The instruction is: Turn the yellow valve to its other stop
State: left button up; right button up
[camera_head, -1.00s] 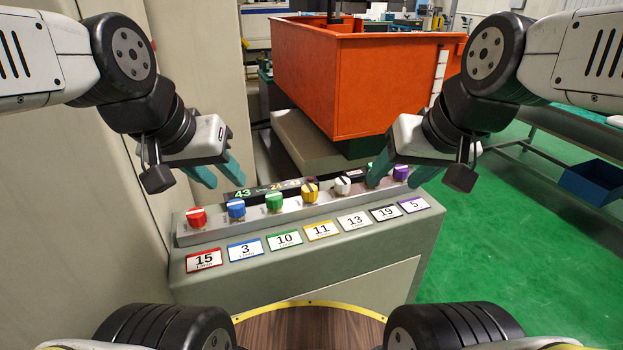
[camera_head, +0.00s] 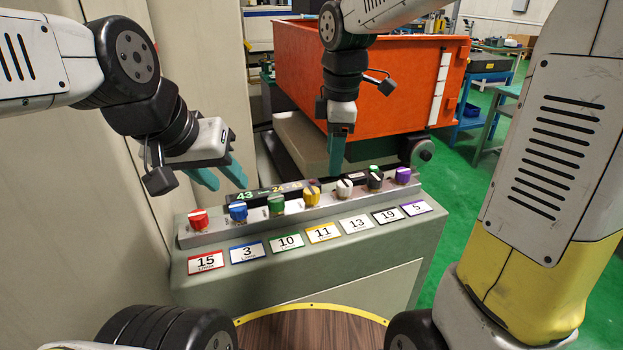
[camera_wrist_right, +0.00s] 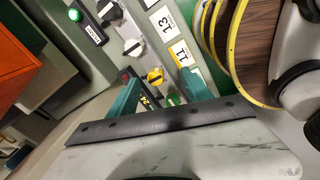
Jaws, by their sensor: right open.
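The yellow valve (camera_head: 311,197) is a small knob in the middle of a row of coloured knobs on the console, above the label 11. My right gripper (camera_head: 334,178) points down above and behind the row, slightly right of the yellow valve. In the right wrist view the yellow valve (camera_wrist_right: 155,76) shows between the spread teal fingertips of the open right gripper (camera_wrist_right: 157,85); contact is not evident. My left gripper (camera_head: 227,186) is open and empty behind the blue knob (camera_head: 238,211).
Beside the yellow valve are a green knob (camera_head: 276,204) on the left and a white knob (camera_head: 344,188) on the right. A dark display (camera_head: 262,192) lies behind the row. An orange tank (camera_head: 400,85) stands behind the console.

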aim_at(311, 190)
jog(key=w+a+f+n, duration=0.2)
jog(key=w+a+f+n+g, duration=0.1)
jog(key=a+f+n, duration=0.1)
jog(key=n, duration=0.1)
jog(key=shift+w+a, duration=0.3)
jog(key=shift+w, duration=0.05)
jog(key=shift+n, duration=0.3)
notch_tip(311, 190, down, 8)
jog(key=shift+r, duration=0.1)
grip_shut()
